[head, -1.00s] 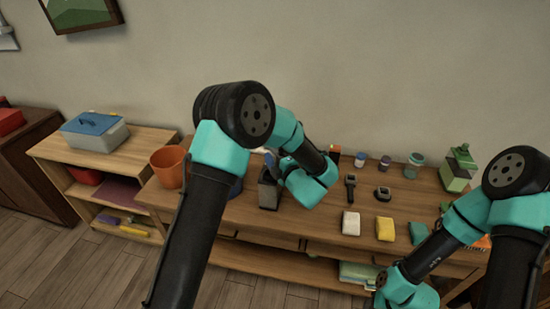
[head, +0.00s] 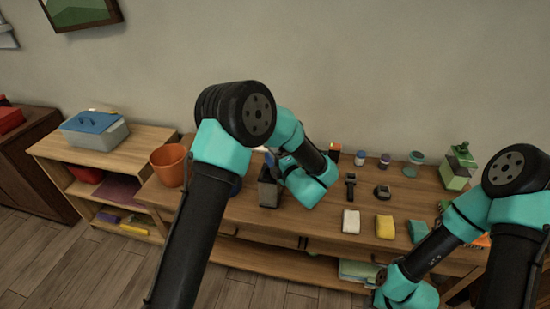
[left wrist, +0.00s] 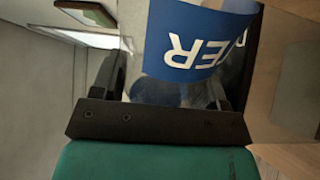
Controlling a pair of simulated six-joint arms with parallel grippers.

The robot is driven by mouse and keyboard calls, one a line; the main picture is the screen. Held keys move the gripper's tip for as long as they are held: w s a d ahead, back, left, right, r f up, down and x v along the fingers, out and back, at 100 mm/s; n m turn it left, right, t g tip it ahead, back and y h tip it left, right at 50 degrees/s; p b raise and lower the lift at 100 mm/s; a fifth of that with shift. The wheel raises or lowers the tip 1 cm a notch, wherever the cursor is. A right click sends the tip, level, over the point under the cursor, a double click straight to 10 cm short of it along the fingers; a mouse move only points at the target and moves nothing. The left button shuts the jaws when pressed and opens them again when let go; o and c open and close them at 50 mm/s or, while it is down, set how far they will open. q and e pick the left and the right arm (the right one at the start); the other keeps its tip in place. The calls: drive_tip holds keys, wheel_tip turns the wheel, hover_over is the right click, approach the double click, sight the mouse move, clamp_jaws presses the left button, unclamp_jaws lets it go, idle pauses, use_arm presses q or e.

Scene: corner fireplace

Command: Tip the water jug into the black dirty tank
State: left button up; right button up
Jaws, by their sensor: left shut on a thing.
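The water jug (left wrist: 195,40) fills the upper middle of the left wrist view, clear with a blue label whose white letters read upside down there. My left gripper (left wrist: 165,82) has its dark fingers on either side of the jug and is shut on it. In the head view the jug is mostly hidden behind my left arm. The dark grey, box-shaped tank (head: 268,190) stands on the table just left of my left wrist. I cannot tell whether any water is running. My right arm shows at the lower right, but its gripper is out of view.
An orange pot (head: 169,165) stands at the table's left end. White (head: 351,221), yellow (head: 385,227) and green (head: 417,231) blocks lie along the front. Small jars (head: 384,160) and a green dispenser (head: 457,168) stand at the back. A blue-lidded box (head: 95,131) sits on the left shelf.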

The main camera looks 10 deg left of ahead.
use_arm(q)
drive_tip(key=shift+r+n, duration=0.15)
drive_tip(key=shift+n, duration=0.85)
drive_tip(key=shift+a, duration=0.1)
idle(0.3)
